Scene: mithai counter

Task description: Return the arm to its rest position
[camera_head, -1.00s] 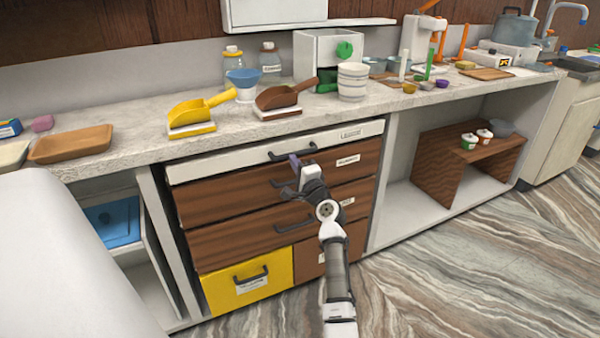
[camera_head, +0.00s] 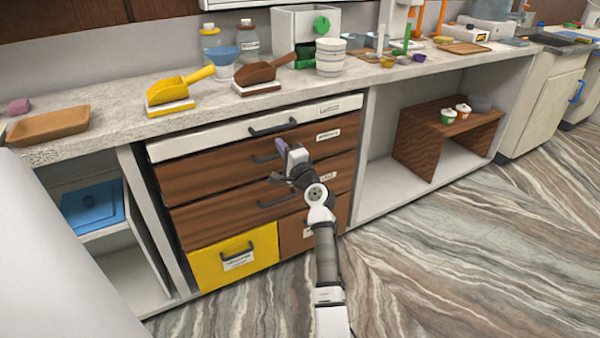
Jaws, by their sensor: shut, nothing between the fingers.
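My gripper (camera_head: 281,149) is in front of the brown drawers below the counter. It is shut and empty, with its tip close to the handle of the upper brown drawer (camera_head: 215,174); I cannot tell whether it touches. My arm (camera_head: 326,255) reaches up from the bottom of the view, and part of the drawer fronts is hidden behind it. The thin white top drawer (camera_head: 210,137) above has a dark handle. The yellow drawer (camera_head: 205,268) at the bottom left appears closed.
The counter (camera_head: 110,112) holds a yellow scoop (camera_head: 178,90), a brown scoop (camera_head: 262,71), stacked white bowls (camera_head: 331,58) and a brown tray (camera_head: 47,125). An open bay on the right holds a brown wooden stand (camera_head: 425,150). The striped floor (camera_head: 480,240) is clear at right.

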